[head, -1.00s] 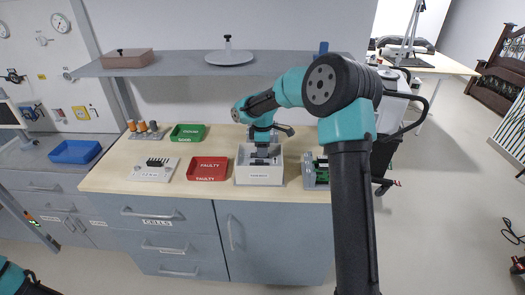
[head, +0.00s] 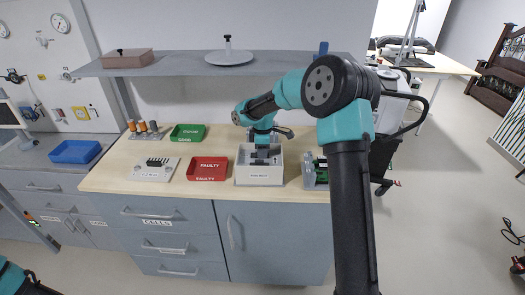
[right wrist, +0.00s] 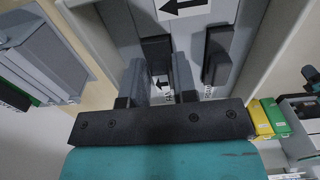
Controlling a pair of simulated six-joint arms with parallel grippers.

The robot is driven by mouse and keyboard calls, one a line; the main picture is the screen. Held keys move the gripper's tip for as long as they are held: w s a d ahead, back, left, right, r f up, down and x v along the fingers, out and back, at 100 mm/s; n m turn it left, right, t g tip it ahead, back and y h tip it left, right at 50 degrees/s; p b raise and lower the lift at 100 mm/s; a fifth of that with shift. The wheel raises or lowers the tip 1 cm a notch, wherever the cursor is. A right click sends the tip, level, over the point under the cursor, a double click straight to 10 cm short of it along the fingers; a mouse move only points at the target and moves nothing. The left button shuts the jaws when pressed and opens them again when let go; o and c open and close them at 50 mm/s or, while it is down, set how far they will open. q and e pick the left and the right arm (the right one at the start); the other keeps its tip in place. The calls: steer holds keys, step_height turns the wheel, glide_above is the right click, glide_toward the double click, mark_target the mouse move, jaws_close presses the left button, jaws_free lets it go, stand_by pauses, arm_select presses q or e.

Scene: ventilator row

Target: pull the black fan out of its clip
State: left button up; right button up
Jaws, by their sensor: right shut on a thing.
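The white open box (head: 258,181) stands on the wooden worktop, with a grey interior. My right gripper (head: 262,153) reaches down into it from above. In the right wrist view its two grey fingers (right wrist: 158,80) are shut on the black fan (right wrist: 157,50), a dark block between them. A white label with an arrow shows just beyond the fingertips. Whether the fan is still in its clip I cannot tell; the fingers hide its lower part. My left gripper is out of the picture.
A second black block (right wrist: 217,52) sits close beside the right finger. A red tray (head: 208,169) labelled FAULTY and a green tray (head: 187,133) lie left of the box. A green-board rack (head: 315,172) stands to its right. A shelf (head: 180,65) runs above.

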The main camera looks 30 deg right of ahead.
steer(key=shift+c, duration=1.2)
steer(key=shift+r, duration=0.25)
steer(key=shift+r, duration=3.8)
